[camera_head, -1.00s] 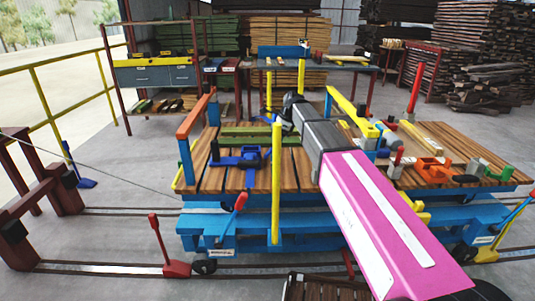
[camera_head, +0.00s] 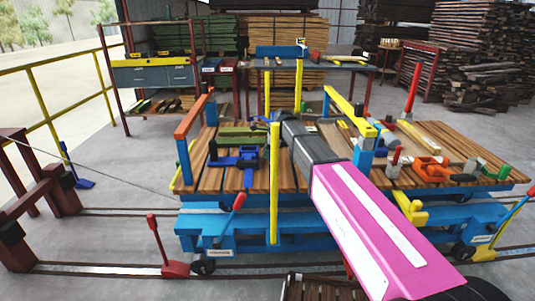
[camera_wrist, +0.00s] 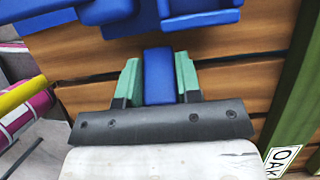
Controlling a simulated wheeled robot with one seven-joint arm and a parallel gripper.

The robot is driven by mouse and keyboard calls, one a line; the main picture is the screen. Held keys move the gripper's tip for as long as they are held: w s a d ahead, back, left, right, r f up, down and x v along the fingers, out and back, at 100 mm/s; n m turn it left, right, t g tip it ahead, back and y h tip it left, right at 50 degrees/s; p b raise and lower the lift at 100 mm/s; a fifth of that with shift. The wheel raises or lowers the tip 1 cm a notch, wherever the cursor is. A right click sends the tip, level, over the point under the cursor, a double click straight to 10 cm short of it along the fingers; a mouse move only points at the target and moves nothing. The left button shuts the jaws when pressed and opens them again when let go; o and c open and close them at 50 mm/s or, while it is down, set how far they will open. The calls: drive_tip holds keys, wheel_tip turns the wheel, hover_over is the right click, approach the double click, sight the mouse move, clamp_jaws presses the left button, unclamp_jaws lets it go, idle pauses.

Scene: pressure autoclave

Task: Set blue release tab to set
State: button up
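The blue release tab (camera_wrist: 158,75) stands between the fingertips of my gripper (camera_wrist: 160,82) in the wrist view. In the head view the blue fixture (camera_head: 238,160) lies on the wooden deck, left of the yellow post. My gripper is hidden there behind the post and my own arm.
A yellow post (camera_head: 275,185) stands in front of the fixture. A green beam (camera_wrist: 292,100) runs along the right of the wrist view. The wooden deck (camera_head: 205,180) rests on a blue cart (camera_head: 330,213). An orange-topped post (camera_head: 184,160) stands at the deck's left.

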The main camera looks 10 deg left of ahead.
drive_tip(key=c, duration=0.3)
drive_tip(key=shift+a+r+h, duration=0.2)
drive_tip(key=shift+a+h, duration=0.15)
drive_tip(key=shift+h, duration=0.55)
drive_tip(key=shift+t+h, duration=0.3)
drive_tip(key=shift+h, duration=0.2)
drive_tip(key=shift+s, duration=0.1)
drive_tip(key=o, duration=0.9)
drive_tip(key=shift+r, duration=0.15)
drive_tip(key=r, duration=0.3)
drive_tip(key=d+r, duration=0.1)
drive_tip(key=r, duration=0.6)
drive_tip(key=shift+w+d+r, duration=0.15)
drive_tip(key=shift+w+r, duration=0.05)
drive_tip(key=shift+r, duration=0.05)
